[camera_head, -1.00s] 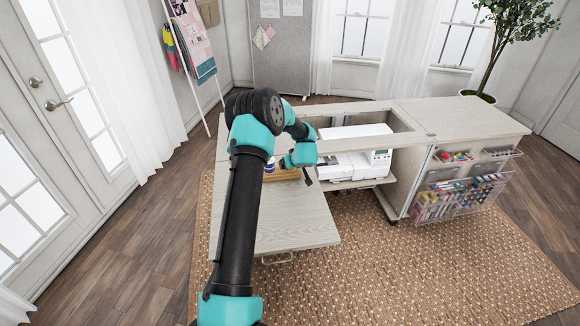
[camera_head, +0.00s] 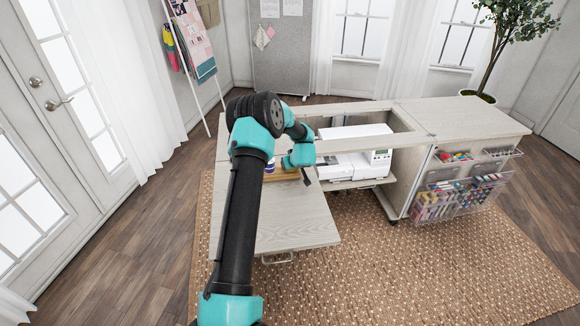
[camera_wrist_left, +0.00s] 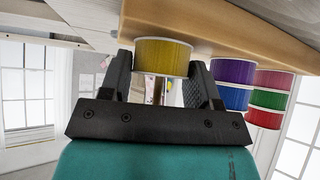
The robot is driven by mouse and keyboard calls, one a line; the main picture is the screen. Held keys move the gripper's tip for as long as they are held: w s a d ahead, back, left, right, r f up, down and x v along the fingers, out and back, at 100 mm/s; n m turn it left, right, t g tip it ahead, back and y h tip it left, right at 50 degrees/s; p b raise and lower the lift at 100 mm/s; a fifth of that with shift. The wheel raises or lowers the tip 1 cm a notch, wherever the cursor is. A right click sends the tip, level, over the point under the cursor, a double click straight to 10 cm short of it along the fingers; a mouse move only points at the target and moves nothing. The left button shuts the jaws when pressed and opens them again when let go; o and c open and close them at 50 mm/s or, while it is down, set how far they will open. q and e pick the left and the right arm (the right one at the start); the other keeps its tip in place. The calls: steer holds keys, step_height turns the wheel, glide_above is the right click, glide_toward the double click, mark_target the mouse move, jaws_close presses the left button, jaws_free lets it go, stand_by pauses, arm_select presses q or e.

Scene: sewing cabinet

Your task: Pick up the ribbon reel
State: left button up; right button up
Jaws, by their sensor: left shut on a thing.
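A yellow ribbon reel (camera_wrist_left: 162,55) sits between the two fingers of my left gripper (camera_wrist_left: 160,68) in the left wrist view, which appears upside down. The fingers are shut on it from both sides. A thin wooden peg (camera_wrist_left: 158,92) shows at the reel's open side. The reel is close against the wooden tray (camera_wrist_left: 225,28); I cannot tell whether they touch. In the head view my left gripper (camera_head: 306,178) is small and dark beside the tray (camera_head: 284,175), and the yellow reel is hidden. My right gripper is not in view.
Purple (camera_wrist_left: 234,71), blue (camera_wrist_left: 233,97) and other coloured reels are stacked close beside the gripper. The tray is on a pale cabinet leaf (camera_head: 300,225), whose front is clear. A white sewing machine (camera_head: 352,160) stands to the right, below a cabinet frame rail.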

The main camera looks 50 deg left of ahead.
arm_select(q)
steer(key=c, duration=0.3)
steer(key=shift+r, duration=0.15)
steer(key=shift+c, duration=0.2)
step_height(320, 180, up, 18)
stand_by(0.3)
steer(key=shift+f, duration=0.2)
